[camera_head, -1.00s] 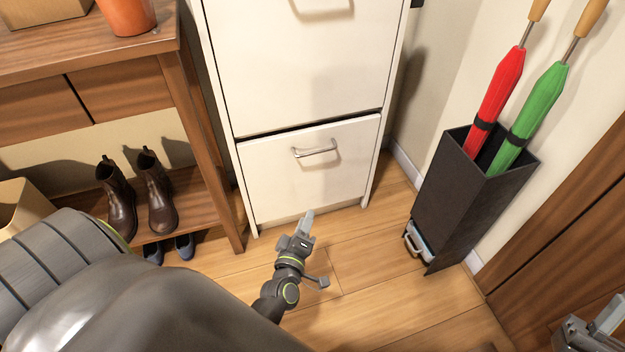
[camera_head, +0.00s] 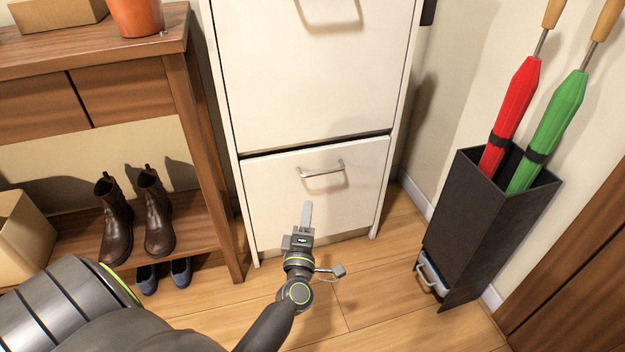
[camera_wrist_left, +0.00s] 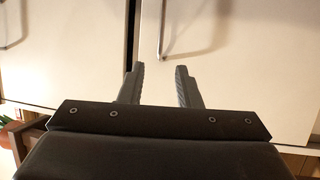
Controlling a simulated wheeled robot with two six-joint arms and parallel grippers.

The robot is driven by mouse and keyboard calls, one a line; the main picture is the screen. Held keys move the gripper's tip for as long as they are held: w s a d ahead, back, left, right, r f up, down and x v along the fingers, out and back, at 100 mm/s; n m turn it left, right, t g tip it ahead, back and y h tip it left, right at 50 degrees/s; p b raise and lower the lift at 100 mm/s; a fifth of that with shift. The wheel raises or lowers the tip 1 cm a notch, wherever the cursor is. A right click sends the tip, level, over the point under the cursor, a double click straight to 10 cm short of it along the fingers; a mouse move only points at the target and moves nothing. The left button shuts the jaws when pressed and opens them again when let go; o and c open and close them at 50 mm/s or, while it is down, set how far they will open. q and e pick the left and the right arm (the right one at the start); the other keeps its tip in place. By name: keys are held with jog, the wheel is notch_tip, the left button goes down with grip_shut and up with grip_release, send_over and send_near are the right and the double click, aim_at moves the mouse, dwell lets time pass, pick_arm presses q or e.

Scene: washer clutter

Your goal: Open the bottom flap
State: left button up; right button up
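The bottom flap (camera_head: 285,205) is the lower white front of a tall cabinet, with a curved metal handle (camera_head: 322,170) near its top. A thin dark gap runs along its top edge; it looks shut or nearly so. My left gripper (camera_head: 308,212) is in front of the flap, below the handle and apart from it. In the left wrist view its two fingers (camera_wrist_left: 160,72) are spread with nothing between them. There the bottom flap (camera_wrist_left: 260,70) lies on the right, and its handle (camera_wrist_left: 164,30) is beyond the fingertips. My right gripper is not in view.
The upper flap (camera_head: 300,80) is shut above. A wooden bench (camera_head: 205,180) with brown boots (camera_head: 157,212) stands left. A black umbrella stand (camera_head: 475,220) with red and green umbrellas stands right. Wooden floor is free in front of the cabinet.

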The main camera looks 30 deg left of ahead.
pick_arm(q)
notch_tip(320, 180, up, 2)
jog(key=b, duration=0.1)
send_over(315, 180)
jog(key=d+r+v, duration=0.1)
jog(key=v, duration=0.5)
jog(key=shift+w+a+r, duration=0.1)
jog(key=shift+w+a, duration=0.1)
jog(key=shift+a, duration=0.1)
jog(key=shift+c, duration=0.4)
grip_shut()
